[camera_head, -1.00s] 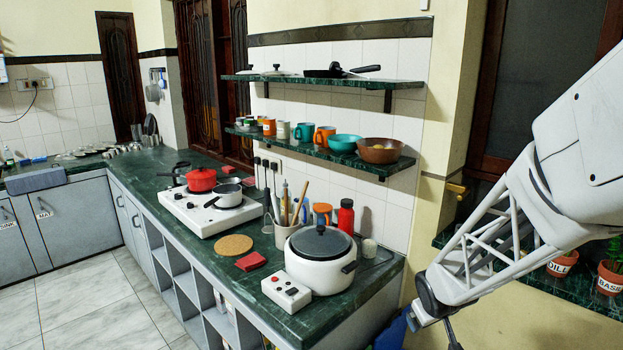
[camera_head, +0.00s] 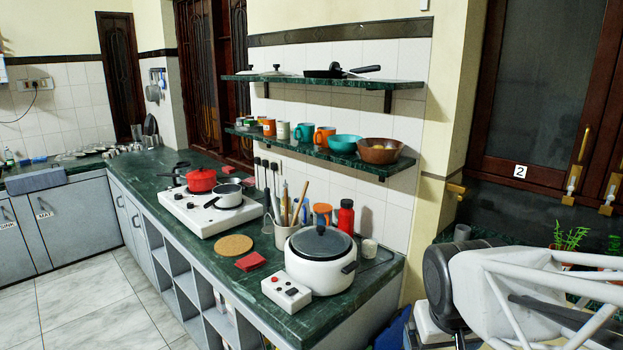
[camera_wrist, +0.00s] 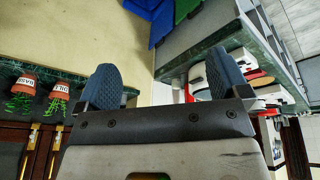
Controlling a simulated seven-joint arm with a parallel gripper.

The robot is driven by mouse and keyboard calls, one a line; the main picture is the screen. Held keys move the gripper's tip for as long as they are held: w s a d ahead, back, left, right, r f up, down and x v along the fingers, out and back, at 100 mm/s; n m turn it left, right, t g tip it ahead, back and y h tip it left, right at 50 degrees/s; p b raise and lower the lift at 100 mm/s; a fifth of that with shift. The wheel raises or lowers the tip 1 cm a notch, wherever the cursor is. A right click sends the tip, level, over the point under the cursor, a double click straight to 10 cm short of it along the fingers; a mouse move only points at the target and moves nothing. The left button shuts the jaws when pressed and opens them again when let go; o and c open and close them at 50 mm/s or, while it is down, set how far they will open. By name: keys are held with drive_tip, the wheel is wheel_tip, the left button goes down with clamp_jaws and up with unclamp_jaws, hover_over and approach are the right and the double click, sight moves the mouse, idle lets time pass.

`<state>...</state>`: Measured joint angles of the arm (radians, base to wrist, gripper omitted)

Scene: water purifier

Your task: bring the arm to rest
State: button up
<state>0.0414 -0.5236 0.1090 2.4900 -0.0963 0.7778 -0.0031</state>
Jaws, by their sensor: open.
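My gripper (camera_wrist: 163,80) is open and empty in the wrist view, its two blue-grey fingers wide apart in front of a bare cream wall. The wrist view is upside down. In the head view my arm is at the lower right, in front of the plant counter. The fingers cannot be made out there. Nothing is seen touching the fingers.
The green counter (camera_head: 220,265) holds a white cooker (camera_head: 320,272), a red pot (camera_head: 201,180) and a white stove (camera_head: 190,213). Potted herbs (camera_head: 570,240) stand behind my arm; labelled pots show in the wrist view (camera_wrist: 57,90). Blue and green bins (camera_wrist: 163,22) stand below the counter.

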drive_tip(key=s+a+r+y, duration=0.1)
drive_tip(key=s+a+r, duration=0.1)
drive_tip(key=s, duration=0.4)
drive_tip(key=shift+s+a+g, duration=0.15)
drive_tip(key=shift+s+g, duration=0.05)
drive_tip(key=shift+g, duration=0.1)
